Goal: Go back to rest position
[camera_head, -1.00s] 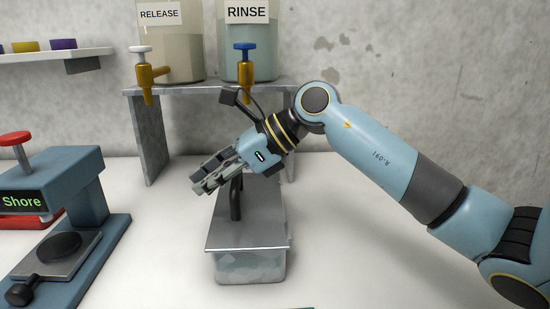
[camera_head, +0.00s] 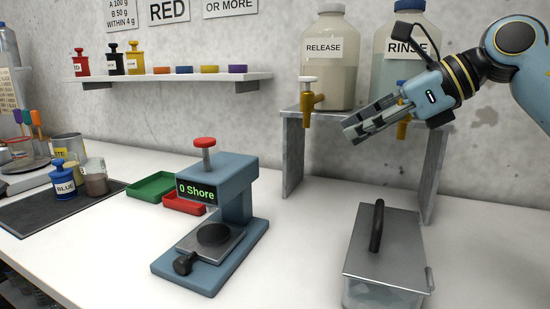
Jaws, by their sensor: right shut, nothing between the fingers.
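My right gripper (camera_head: 352,132) is at the upper right, shut and empty, its fingers pointing left and down. It is raised in front of the tap stand and hides part of the RINSE bottle (camera_head: 392,60) and its tap. The gripper is apart from that handle. My left gripper is out of view.
The Shore tester (camera_head: 225,200) stands mid-table, with green (camera_head: 152,187) and red (camera_head: 185,204) trays behind it. The RELEASE bottle (camera_head: 328,75) stands on the grey stand (camera_head: 292,155). A wall shelf (camera_head: 170,81) holds bottles. Bare table (camera_head: 310,245) lies between tester and container.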

